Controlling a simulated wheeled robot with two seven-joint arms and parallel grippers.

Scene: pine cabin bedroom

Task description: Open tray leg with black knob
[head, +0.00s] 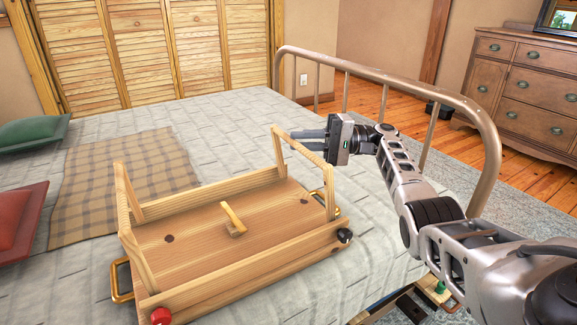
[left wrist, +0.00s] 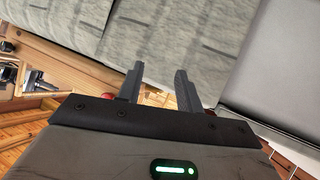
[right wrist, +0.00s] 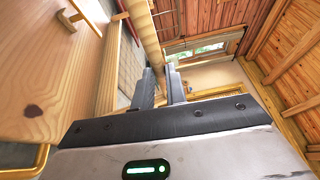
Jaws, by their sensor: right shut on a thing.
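The wooden tray (head: 190,243) lies on the bed with its underside up. The black knob (head: 345,236) is at its near right corner. The leg (head: 330,190) at that end stands up roughly upright from the tray. My right gripper (head: 308,140) is shut on the top bar of this leg; in the right wrist view the bar (right wrist: 146,38) runs between the fingers (right wrist: 160,78). The other leg (head: 137,247), at the red knob's (head: 161,316) end, also stands up. My left gripper (left wrist: 158,80) is open and empty, outside the head view.
A small wooden piece (head: 233,220) sits mid-tray, and a brass handle (head: 122,282) is at its left end. The metal bed rail (head: 430,92) curves behind my right arm. Cushions (head: 30,131) lie at the left; the quilt (head: 215,125) behind the tray is clear.

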